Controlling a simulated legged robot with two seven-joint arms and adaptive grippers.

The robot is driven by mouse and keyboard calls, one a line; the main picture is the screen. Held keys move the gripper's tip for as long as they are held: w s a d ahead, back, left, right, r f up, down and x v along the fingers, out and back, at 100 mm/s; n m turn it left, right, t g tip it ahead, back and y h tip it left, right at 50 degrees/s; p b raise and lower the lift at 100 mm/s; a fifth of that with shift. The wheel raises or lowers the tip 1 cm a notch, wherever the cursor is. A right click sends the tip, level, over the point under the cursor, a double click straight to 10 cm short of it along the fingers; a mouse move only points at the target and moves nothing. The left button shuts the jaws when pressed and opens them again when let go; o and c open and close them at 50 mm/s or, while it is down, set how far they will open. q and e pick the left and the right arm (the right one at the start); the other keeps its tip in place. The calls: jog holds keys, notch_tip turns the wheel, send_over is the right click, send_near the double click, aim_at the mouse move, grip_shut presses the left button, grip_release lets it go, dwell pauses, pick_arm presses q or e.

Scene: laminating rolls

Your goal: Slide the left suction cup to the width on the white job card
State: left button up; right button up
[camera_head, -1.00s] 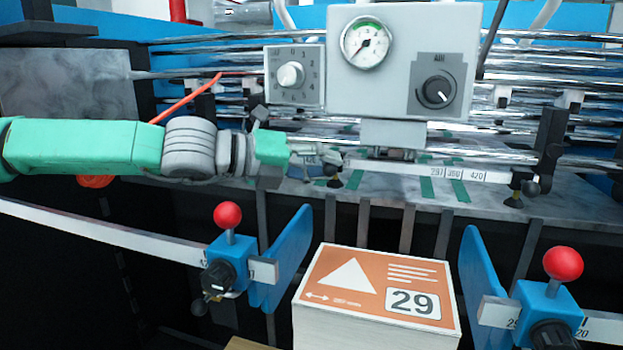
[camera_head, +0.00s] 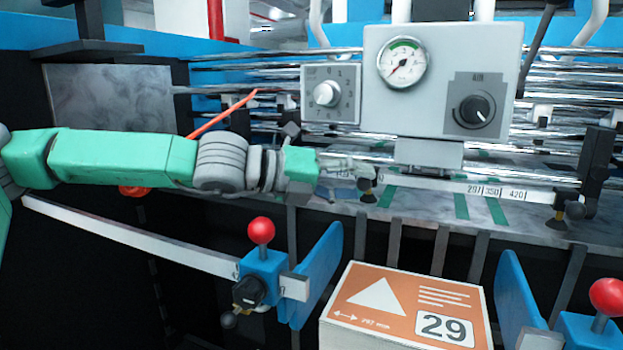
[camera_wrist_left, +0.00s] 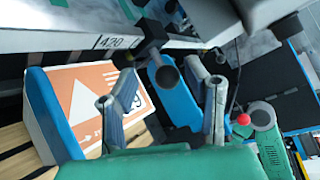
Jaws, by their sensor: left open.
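The left suction cup (camera_head: 367,190) is a small dark cup on a holder at the left part of the white width scale (camera_head: 490,190), which reads 297, 350 and 420 toward its right end. My left gripper (camera_head: 348,170) is open at this cup. In the left wrist view a dark holder with a round knob (camera_wrist_left: 167,75) lies between the spread fingers; contact cannot be told. The right suction cup (camera_head: 557,217) hangs near the scale's right end. No separate white job card is clear; an orange label (camera_head: 400,305) on a stack shows "29" and a small "297 mm". My right gripper is not in view.
A grey control box (camera_head: 440,80) with gauge and dial stands above the scale. Chrome rods run behind it. In front, blue side guides (camera_head: 318,275) with red-knobbed clamps (camera_head: 262,232) flank the stack. An orange-red rod (camera_head: 225,112) slants behind my left arm.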

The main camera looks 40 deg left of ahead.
pick_arm(q)
jog(key=v, duration=1.1)
jog(key=shift+a+f, duration=0.2)
jog(key=shift+a, duration=0.4)
jog(key=shift+d, duration=0.1)
